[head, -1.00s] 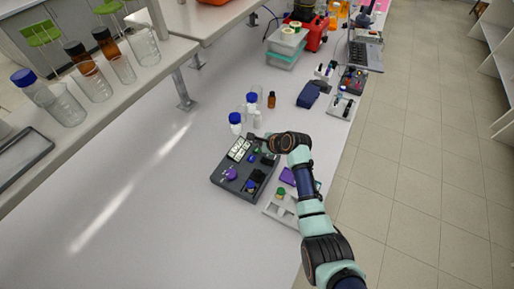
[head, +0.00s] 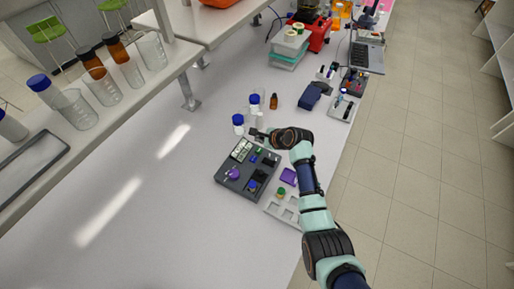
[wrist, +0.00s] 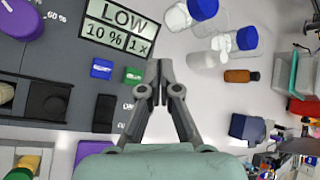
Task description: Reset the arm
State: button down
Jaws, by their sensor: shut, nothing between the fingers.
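My arm reaches up from the lower right of the head view. My gripper (wrist: 158,72) shows in the wrist view with its fingertips together and nothing between them. In the wrist view the panel (wrist: 62,75) carries a "LOW 10% 1x" display (wrist: 118,28), a blue block (wrist: 101,68), a green block (wrist: 132,75) and black parts. A purple knob (wrist: 22,18) is at its upper left.
Blue-capped bottles (head: 238,124) and a small amber bottle (head: 273,101) stand behind the panel. A shelf with glassware (head: 75,108) is at left. The bench front left is clear.

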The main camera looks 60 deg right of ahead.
dwell(0.3)
jog(key=w+a+r+n, duration=0.2)
jog(key=w+a+n, duration=0.2)
jog(key=a, duration=0.3)
jog(key=w+a+r+n, duration=0.3)
jog(key=w+a+n, duration=0.1)
jog(key=a+n, duration=0.15)
jog(key=w+a+r+n+t+y, duration=0.1)
jog(key=a+r+n, duration=0.35)
jog(key=a, duration=0.65)
jog(key=w+a+r+n+t+y, duration=0.1)
jog(key=a+r+n, duration=0.4)
jog(key=a, duration=0.5)
jog(key=s+a+r+n+t, duration=0.1)
jog(key=s+a+r+n, duration=0.25)
jog(key=a, duration=0.25)
jog(key=s+a+r+n+y, duration=0.1)
jog(key=s+a+r+n, duration=0.15)
jog(key=a+n, duration=0.25)
jog(key=s+a+r+n+t, duration=0.1)
jog(key=s+a+r+n, duration=0.1)
jog(key=s+a+n, duration=0.3)
notch_tip(320, 180, up, 14)
jog(key=w+m+p, duration=0.1)
jog(key=p, duration=1.3)
jog(key=shift+w+f, duration=0.2)
